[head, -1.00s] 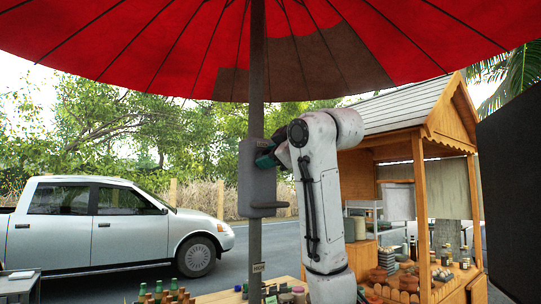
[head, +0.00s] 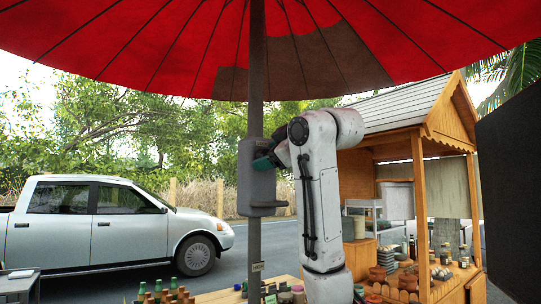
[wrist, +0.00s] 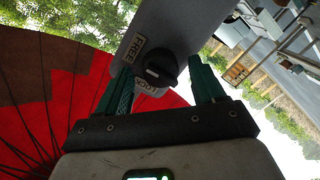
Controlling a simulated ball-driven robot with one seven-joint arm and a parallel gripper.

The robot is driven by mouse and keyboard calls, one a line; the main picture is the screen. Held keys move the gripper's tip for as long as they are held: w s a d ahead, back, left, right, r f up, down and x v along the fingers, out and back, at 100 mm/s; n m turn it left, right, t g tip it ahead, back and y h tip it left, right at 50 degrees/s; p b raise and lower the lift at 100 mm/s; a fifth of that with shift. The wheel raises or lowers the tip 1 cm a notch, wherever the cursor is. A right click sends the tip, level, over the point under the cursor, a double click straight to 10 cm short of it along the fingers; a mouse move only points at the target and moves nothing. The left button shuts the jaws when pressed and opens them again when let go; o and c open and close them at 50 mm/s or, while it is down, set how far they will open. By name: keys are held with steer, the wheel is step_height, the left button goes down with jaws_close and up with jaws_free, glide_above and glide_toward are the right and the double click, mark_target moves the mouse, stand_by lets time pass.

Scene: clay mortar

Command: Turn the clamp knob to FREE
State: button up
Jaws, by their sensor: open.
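The clamp knob (wrist: 161,68) is black and round with a white mark on it, mounted on a grey plate (wrist: 178,25). A FREE label (wrist: 132,48) sits beside it, and a LOCK label (wrist: 152,88) is partly covered by the knob. The mark's exact setting is hard to tell. In the head view the grey clamp box (head: 256,190) is on the umbrella pole. My gripper (wrist: 163,70) is open, its green fingers on either side of the knob in the wrist view; contact cannot be told. In the head view my gripper (head: 264,162) is at the box's upper right, hiding the knob.
The dark umbrella pole (head: 256,120) rises to a red canopy (head: 150,45). A small ledge (head: 268,204) juts from the box's lower right. Bottles (head: 165,294) stand on a table below. A wooden stall (head: 420,190) is at right, and a silver pickup (head: 110,225) at left.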

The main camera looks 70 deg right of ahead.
steer(key=b+v, duration=0.3)
steer(key=v, duration=0.7)
steer(key=shift+s+a+b, duration=0.25)
steer(key=shift+s+b, duration=0.05)
stand_by(0.6)
